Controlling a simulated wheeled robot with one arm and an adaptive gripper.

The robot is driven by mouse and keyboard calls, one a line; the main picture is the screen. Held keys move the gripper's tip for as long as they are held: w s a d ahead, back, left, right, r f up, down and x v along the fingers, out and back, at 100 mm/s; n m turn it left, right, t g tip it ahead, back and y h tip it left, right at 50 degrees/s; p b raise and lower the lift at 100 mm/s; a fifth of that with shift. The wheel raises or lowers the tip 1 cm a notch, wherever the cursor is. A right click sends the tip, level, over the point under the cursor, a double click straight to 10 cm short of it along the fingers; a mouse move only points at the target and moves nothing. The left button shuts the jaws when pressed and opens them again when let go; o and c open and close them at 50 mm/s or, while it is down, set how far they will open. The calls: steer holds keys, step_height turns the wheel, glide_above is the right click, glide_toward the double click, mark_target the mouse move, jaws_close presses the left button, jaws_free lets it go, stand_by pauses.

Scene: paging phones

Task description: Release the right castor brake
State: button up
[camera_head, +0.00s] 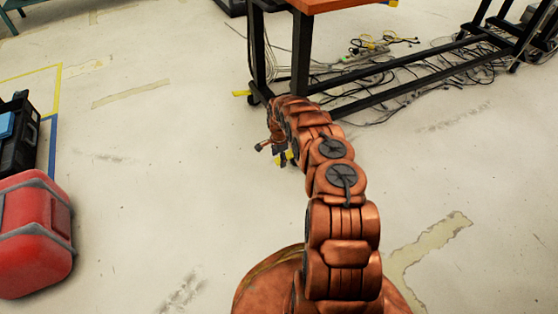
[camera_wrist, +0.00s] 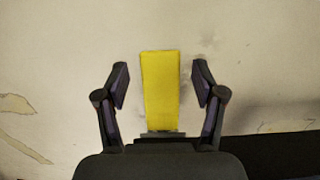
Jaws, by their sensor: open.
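A yellow brake tab (camera_wrist: 161,90) stands lengthwise between the two fingers of my gripper (camera_wrist: 160,68) in the wrist view. The fingers are open, with a clear gap on each side of the tab. In the head view my gripper (camera_head: 283,158) is low over the floor near the bench's front legs, with a bit of yellow (camera_head: 290,154) beside it. My arm hides the right castor. Another yellow tab (camera_head: 241,93) sticks out at the foot of the bench's left leg.
The bench (camera_head: 301,55) has black legs and an orange-brown top. Cables and a power strip (camera_head: 362,54) lie under and behind its lower rail. A red case (camera_head: 35,235) and a black toolbox (camera_head: 20,130) stand at the left. The floor between is clear.

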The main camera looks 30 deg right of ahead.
steer(key=shift+f, duration=0.25)
steer(key=shift+c, duration=0.2)
jaws_close()
stand_by(0.3)
steer(key=shift+r, duration=0.1)
